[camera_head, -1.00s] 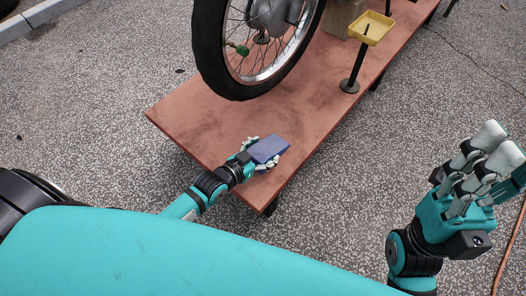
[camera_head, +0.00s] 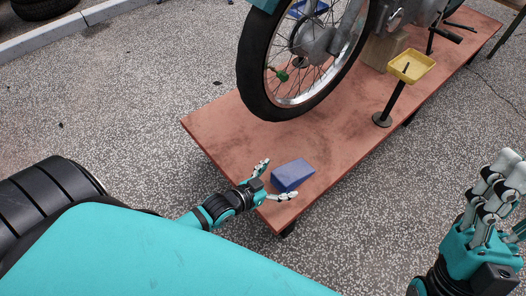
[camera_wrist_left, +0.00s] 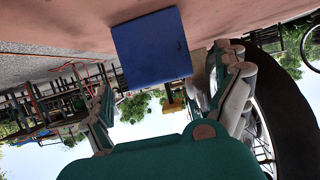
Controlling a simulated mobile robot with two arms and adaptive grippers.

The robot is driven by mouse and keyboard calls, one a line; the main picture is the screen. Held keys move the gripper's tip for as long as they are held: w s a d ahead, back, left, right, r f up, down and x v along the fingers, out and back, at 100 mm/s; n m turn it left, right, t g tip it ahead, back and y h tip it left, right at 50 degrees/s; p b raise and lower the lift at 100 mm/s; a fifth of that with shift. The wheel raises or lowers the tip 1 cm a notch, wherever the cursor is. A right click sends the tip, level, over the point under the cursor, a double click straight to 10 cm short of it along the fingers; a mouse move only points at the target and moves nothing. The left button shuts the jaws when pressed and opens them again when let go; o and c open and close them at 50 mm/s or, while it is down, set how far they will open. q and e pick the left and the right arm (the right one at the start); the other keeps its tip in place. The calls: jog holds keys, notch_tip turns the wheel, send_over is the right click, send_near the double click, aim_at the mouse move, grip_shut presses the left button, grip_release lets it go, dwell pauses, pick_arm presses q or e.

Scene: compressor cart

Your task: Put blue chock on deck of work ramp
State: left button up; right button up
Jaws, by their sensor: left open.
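The blue chock (camera_head: 293,175), a wedge-shaped block, rests on the reddish deck of the work ramp (camera_head: 225,125), near its front end. It also shows in the left wrist view (camera_wrist_left: 152,48), against the deck. My left gripper (camera_head: 277,181) is open beside the chock, its fingers spread wide at the chock's near-left side. In the left wrist view the fingers (camera_wrist_left: 168,92) are spread apart and the chock lies beyond them, free of their grasp. My right gripper (camera_head: 497,192) is raised at the right edge, away from the ramp, with its fingers pointing up; its opening is unclear.
A motorcycle's front wheel (camera_head: 300,60) stands on the deck beyond the chock. A yellow tray (camera_head: 411,66) on a black post stands at the deck's right edge. A blue tray (camera_head: 308,8) is partly visible behind the wheel. Bare deck lies left of the chock.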

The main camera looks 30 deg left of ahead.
pick_arm(q)
jog(key=p+v, duration=0.2)
jog(key=v, duration=0.4)
jog(key=shift+s+a+r, duration=0.1)
jog(key=shift+s+r, duration=0.1)
jog(key=shift+s, duration=0.05)
jog(key=shift+s+r, duration=0.1)
jog(key=w+d+r+t, duration=0.1)
jog(key=d+r+t, duration=0.1)
jog(key=r, duration=1)
jog(key=w+d+r+t+h, duration=0.1)
jog(key=r+t, duration=0.3)
jog(key=r, duration=0.9)
jog(key=w+d+r+n+t, duration=0.1)
jog(key=d+r+t, duration=0.2)
jog(key=r, duration=0.9)
jog(key=shift+d+r+t+h, duration=0.2)
jog(key=shift+d+t+h, duration=0.15)
jog(key=shift+t, duration=0.25)
pick_arm(e)
jog(key=w+a+f+g+h, duration=0.1)
jog(key=w+f+g+h, duration=0.1)
jog(key=w+f+g, duration=0.4)
jog(key=shift+w+a+f+g, duration=0.15)
jog(key=shift+w+f+g, duration=0.3)
jog(key=shift+w, duration=0.75)
